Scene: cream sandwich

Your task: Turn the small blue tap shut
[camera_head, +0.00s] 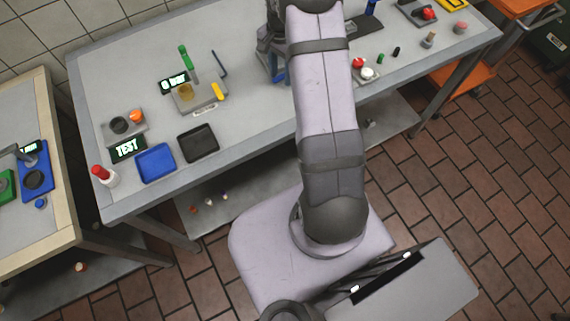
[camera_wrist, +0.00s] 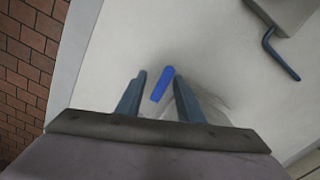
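The small blue tap shows in the wrist view as a bright blue handle (camera_wrist: 162,83), lying slightly slanted between the fingertips of my gripper (camera_wrist: 158,77). The two fingers stand apart, one on each side of the handle, with a visible gap at least on the left. The handle's base and what it is fixed to are mostly hidden by the fingers and palm. In the head view my arm covers much of this area, and my gripper (camera_head: 272,72) shows only partly beside it, low over the table.
The grey worktable (camera_head: 250,115) carries a blue tray (camera_head: 156,163), a black tray (camera_head: 198,143) and a fixture with a yellow handle (camera_head: 217,91). The table's edge lies to the left there.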

